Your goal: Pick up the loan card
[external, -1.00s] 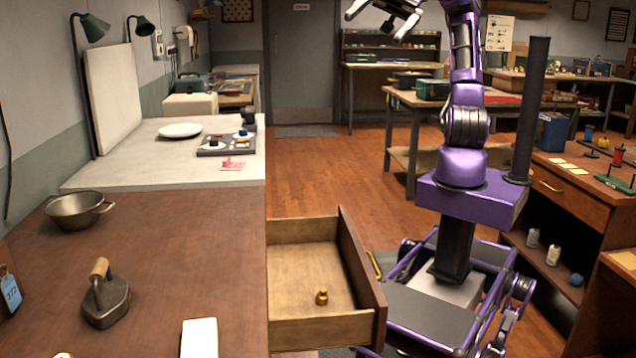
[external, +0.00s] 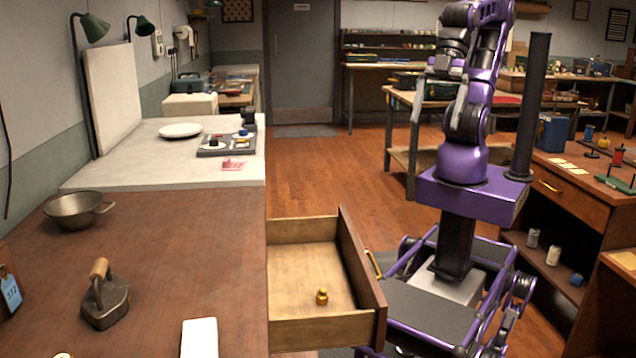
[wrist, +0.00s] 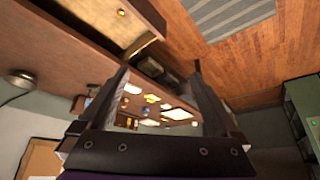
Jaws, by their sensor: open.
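A small pink card (external: 233,164) with markings lies flat on the white worktop, in front of a dark tray; it looks like the loan card, but its print is too small to read. My gripper (external: 432,95) is up near my folded arm, to the right of the worktop and well away from the card. In the wrist view my gripper (wrist: 160,72) has its two fingers apart with nothing held between them. I cannot make out the pink card in the wrist view.
An open wooden drawer (external: 290,331) holding a brass weight (external: 321,297) juts out beside my base. The brown counter bears an iron (external: 106,304), a metal bowl (external: 76,211) and a white block (external: 199,338). A white plate (external: 180,130) is behind the card. Floor beyond the drawer is clear.

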